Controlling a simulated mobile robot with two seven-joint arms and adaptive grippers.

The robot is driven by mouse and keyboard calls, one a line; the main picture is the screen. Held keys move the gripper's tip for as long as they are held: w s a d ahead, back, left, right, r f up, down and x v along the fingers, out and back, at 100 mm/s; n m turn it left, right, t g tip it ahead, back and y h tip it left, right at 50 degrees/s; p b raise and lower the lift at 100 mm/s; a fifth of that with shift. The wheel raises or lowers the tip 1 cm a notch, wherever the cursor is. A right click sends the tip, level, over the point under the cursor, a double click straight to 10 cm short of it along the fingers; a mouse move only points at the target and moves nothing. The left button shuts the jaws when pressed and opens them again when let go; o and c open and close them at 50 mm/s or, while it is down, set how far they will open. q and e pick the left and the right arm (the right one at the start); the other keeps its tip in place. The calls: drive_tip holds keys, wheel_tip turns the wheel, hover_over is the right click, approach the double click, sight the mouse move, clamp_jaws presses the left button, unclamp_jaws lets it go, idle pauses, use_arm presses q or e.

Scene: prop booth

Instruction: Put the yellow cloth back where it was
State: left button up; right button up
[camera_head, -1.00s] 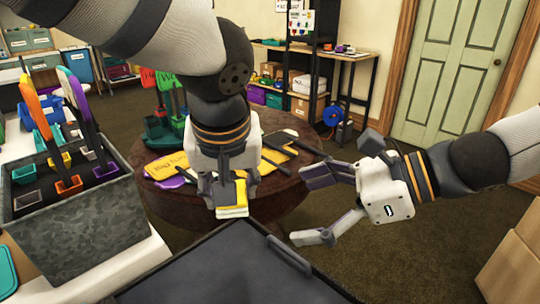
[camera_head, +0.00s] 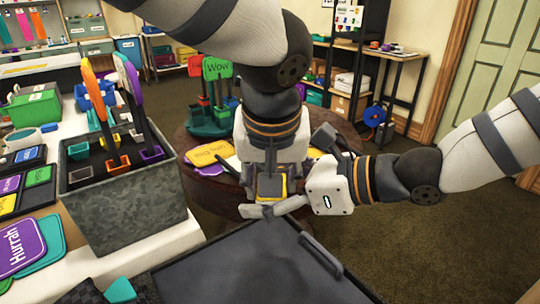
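The yellow cloth (camera_head: 284,184) is a small folded piece, mostly covered by the fingers of my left gripper (camera_head: 270,188), which points down in front of the round brown table (camera_head: 203,206). The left gripper is shut on the cloth. My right gripper (camera_head: 272,209) reaches in from the right, directly beside and below the cloth. One of its fingers shows under the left fingertips; the other is mostly hidden behind the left gripper, so its opening and any contact with the cloth are unclear.
A dark flat surface (camera_head: 245,275) with a raised handle (camera_head: 321,254) lies just below the grippers. A grey metal bin (camera_head: 130,208) with colourful props stands on the white table at left. Yellow signs (camera_head: 208,154) and a green stand (camera_head: 210,122) are on the round table. Floor at right is clear.

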drive_tip(key=shift+s, duration=0.1)
drive_tip(key=c, duration=1.2)
use_arm(q)
drive_tip(key=o, duration=1.2)
use_arm(e)
drive_tip(key=shift+f, duration=0.15)
use_arm(q)
drive_tip(key=v, duration=0.8)
drive_tip(key=shift+d+r, duration=0.1)
